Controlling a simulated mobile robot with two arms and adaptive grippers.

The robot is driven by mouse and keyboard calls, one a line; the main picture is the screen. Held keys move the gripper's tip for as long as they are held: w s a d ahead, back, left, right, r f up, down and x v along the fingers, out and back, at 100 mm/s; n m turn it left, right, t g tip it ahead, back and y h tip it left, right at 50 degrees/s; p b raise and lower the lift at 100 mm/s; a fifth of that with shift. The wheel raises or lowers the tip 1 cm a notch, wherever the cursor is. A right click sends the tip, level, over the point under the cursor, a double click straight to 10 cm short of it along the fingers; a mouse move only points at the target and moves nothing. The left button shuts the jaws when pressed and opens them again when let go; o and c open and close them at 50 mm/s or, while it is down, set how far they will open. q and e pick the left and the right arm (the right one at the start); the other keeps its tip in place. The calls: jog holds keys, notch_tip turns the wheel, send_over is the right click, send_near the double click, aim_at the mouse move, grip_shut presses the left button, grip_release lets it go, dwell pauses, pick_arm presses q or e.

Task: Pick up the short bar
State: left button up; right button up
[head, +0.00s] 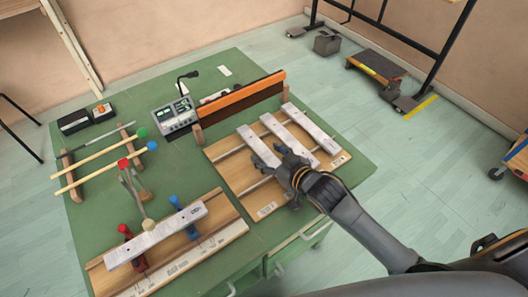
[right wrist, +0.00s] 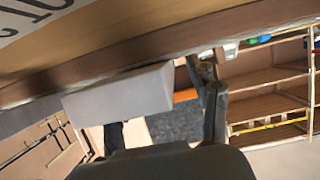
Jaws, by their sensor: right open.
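Three pale grey metal bars lie side by side on a wooden board (head: 227,166) at the right of the table: a left bar (head: 246,137), a middle bar (head: 275,126) and a right bar (head: 310,128). Which is the short bar is not clear. My right gripper (head: 267,157) is open over the left bar and hides part of it. In the right wrist view a pale grey bar end (right wrist: 118,93) lies close to the open fingers (right wrist: 162,125). Whether they touch it is unclear. My left gripper is out of view.
Another pale bar (head: 155,237) rests on a wooden board at the front left, with red and blue clamps. Mallets (head: 100,165) lie on a rack at the left. An orange-topped wooden piece (head: 240,98) stands behind the bars. The green table (head: 345,172) is clear right of the board.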

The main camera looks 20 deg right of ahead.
jog(key=shift+c, duration=0.7)
grip_shut()
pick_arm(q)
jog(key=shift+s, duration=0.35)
pick_arm(e)
jog(key=shift+r, duration=0.15)
